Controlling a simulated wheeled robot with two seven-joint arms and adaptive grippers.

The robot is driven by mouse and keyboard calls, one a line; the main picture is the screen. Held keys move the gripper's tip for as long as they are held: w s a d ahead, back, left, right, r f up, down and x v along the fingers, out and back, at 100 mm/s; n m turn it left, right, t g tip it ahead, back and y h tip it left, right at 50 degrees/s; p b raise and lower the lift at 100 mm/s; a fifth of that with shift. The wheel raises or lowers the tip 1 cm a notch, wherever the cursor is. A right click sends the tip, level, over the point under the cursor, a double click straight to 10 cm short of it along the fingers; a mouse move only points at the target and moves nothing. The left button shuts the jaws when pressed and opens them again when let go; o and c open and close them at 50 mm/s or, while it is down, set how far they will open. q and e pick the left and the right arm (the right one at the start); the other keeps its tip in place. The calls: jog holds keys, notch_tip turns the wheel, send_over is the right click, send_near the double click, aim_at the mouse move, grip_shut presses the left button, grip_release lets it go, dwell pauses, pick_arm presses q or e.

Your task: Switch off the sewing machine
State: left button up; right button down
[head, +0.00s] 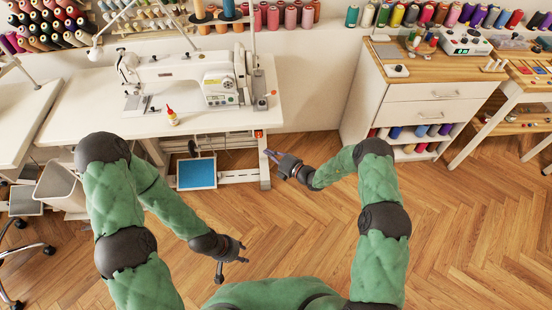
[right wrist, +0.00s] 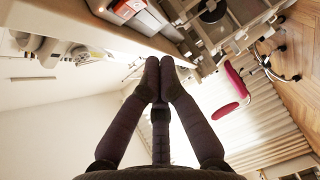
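The white sewing machine (head: 185,75) stands on a white table (head: 90,105) at the upper left of the head view. A small orange-red part (head: 258,133) shows under the table's right front edge. In the right wrist view, a red-and-grey box (right wrist: 130,10) under the tabletop is probably this part. My right gripper (head: 270,154) is in front of and below that edge, its fingertips (right wrist: 160,68) together and empty. It looks apart from the red box. My left gripper (head: 231,268) is low over the floor, fingers spread and empty.
A blue foot pedal (head: 196,173) lies under the table. A white drawer cabinet (head: 410,95) stands to the right. The wooden floor (head: 480,230) between and in front is clear.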

aim_at(259, 135)
jog(key=w+a+f+b, duration=0.1)
jog(key=w+a+b, duration=0.2)
jog(key=w, duration=0.4)
jog(key=shift+s, duration=0.15)
